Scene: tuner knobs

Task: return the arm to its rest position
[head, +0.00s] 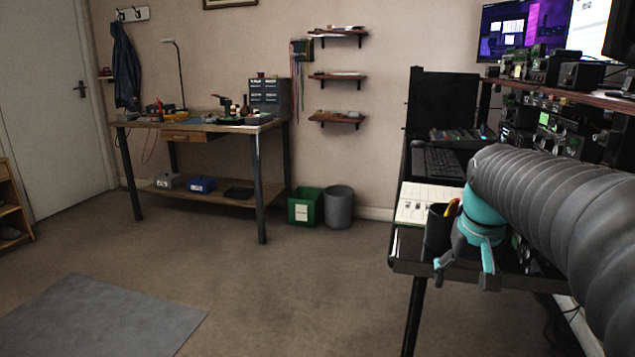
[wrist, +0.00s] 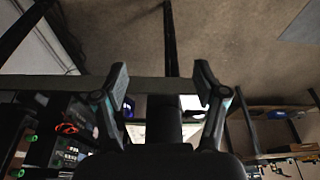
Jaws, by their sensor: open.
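My gripper (head: 466,268) is teal and grey and hangs at the end of my thick grey arm at the right of the head view. It points down, in front of the near edge of the black desk (head: 407,262). In the wrist view my gripper (wrist: 162,85) has its two fingers spread apart with nothing between them. The tuner knobs cannot be made out.
A dark pen cup (head: 437,232) and a white sheet (head: 412,203) are on the desk close to my gripper. Radio equipment (head: 560,130) fills the shelf behind my arm. A workbench (head: 190,127) stands at the back left. The carpet (head: 290,290) between is clear.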

